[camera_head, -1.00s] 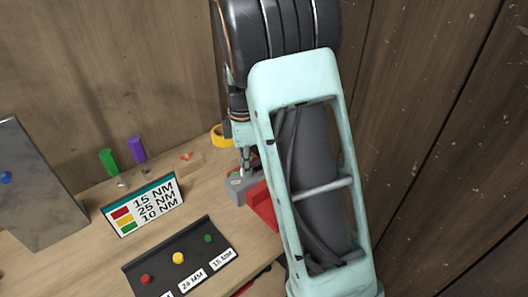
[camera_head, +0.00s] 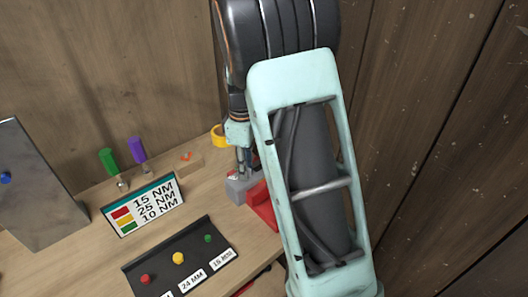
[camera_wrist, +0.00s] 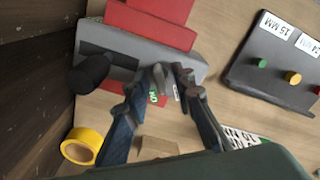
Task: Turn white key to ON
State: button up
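A grey switch box (camera_wrist: 203,68) lies under my gripper in the wrist view, with a green label (camera_wrist: 153,99) and a small white label (camera_wrist: 177,92) on its near side. The box also shows in the head view (camera_head: 236,194). My gripper (camera_wrist: 169,76) points down at the box, fingers apart with a narrow gap at the tips. The fingertips are low over the box face; whether they touch it I cannot tell. I cannot make out the white key clearly; the fingers cover that spot.
A red block (camera_head: 262,206) stands against the box. Yellow tape (camera_head: 218,136) lies behind. A sign (camera_head: 144,205) and a dark button panel (camera_head: 180,258) stand to the left. A black knob (camera_wrist: 90,73) shows at the box's left end in the wrist view. Wooden walls close the back and right.

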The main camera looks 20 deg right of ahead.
notch_tip(320, 180, up, 7)
jog(key=p, duration=0.4)
jog(key=shift+r+p, duration=0.1)
jog(key=shift+p, duration=0.3)
